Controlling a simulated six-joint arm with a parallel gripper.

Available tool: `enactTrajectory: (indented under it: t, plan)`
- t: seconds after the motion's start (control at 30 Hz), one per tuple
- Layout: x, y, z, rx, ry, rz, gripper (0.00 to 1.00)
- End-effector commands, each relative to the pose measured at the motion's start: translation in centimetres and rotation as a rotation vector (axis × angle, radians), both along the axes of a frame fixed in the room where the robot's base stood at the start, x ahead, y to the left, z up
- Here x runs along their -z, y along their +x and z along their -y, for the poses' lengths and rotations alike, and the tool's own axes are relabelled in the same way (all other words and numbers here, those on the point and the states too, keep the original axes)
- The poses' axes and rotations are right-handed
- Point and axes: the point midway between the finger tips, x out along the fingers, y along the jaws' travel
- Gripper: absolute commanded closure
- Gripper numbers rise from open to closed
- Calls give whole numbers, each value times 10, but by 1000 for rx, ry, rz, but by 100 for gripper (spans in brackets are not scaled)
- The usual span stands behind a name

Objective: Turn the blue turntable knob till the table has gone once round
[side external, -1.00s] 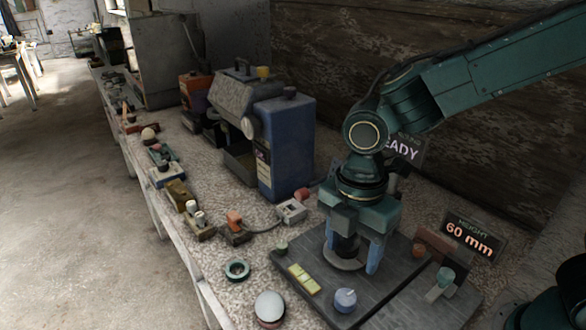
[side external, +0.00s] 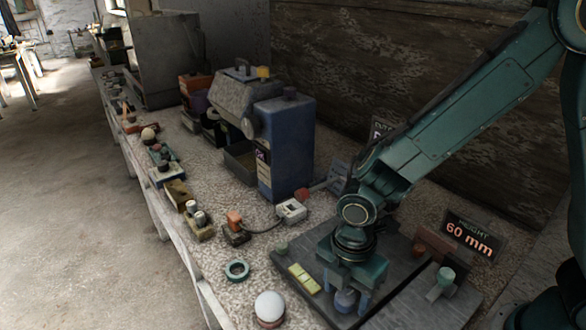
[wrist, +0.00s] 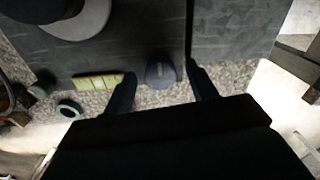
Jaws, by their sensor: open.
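The blue knob (side external: 345,300) stands at the front of a dark grey plate (side external: 302,302). My gripper (side external: 347,294) is open and points down, with its fingers on either side of the knob. In the wrist view the knob (wrist: 160,74) shows between the two spread fingertips (wrist: 162,78), with a gap on each side. The turntable, a pale grey disc (wrist: 92,20) with a dark piece on it, shows at the upper left of the wrist view. My gripper and arm hide it in the side view.
A yellow-green strip (side external: 304,279) and a small green knob (side external: 281,248) are on the plate's left side. A green ring (side external: 237,270) and a white dome (side external: 269,306) stand left of it. A sign (side external: 469,239) reads "HEIGHT 60 mm". A blue machine (side external: 286,148) stands behind.

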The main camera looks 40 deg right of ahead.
Motion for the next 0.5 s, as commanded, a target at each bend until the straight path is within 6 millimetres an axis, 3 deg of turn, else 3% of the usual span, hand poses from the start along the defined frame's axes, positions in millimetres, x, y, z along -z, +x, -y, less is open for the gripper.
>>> enactTrajectory:
  t: [0.27,0.5]
  plan:
    - [1,0,0,0,0,0,43]
    - [1,0,0,0,0,0,87]
